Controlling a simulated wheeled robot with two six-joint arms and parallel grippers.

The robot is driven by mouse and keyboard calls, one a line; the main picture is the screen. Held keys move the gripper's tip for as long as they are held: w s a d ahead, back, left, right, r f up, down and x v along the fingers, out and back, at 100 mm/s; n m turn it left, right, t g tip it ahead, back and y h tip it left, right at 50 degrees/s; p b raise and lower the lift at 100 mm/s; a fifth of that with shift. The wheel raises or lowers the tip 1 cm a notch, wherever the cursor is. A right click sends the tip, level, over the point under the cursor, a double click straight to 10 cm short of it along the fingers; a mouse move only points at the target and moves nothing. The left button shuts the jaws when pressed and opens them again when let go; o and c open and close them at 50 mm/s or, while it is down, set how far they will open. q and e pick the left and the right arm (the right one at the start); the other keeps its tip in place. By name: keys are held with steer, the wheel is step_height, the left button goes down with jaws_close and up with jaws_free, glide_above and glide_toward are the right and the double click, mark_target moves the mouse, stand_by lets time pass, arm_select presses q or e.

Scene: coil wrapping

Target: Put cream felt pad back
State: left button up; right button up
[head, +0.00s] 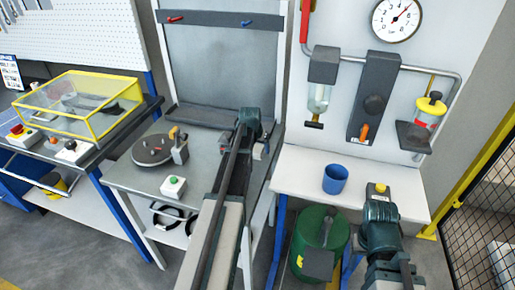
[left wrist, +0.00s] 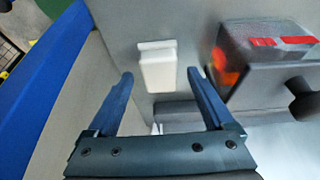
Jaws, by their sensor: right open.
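A pale block (left wrist: 158,68), likely the cream felt pad, shows in the left wrist view against a grey surface. My left gripper (left wrist: 161,76) is open, with its two blue fingers on either side of the block and a visible gap on each side. In the head view my left gripper reaches the right edge of the grey workbench (head: 122,176), and my arm hides the pad there. My right gripper (head: 379,212) is at the front of the white table, close to a small yellow-topped item (head: 377,189). Its fingers are not clearly visible.
A black turntable (head: 152,150) and a green button box (head: 173,186) are on the workbench. A blue cup (head: 335,179) stands on the white table (head: 300,172). A dark red-marked block (left wrist: 268,55) is right of the pad in the left wrist view.

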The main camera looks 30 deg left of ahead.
arm_select(q)
steer(key=shift+r, duration=0.1)
steer(key=shift+r, duration=0.15)
steer(key=p+v, duration=1.1)
steer(key=v, duration=0.1)
stand_by(0.5)
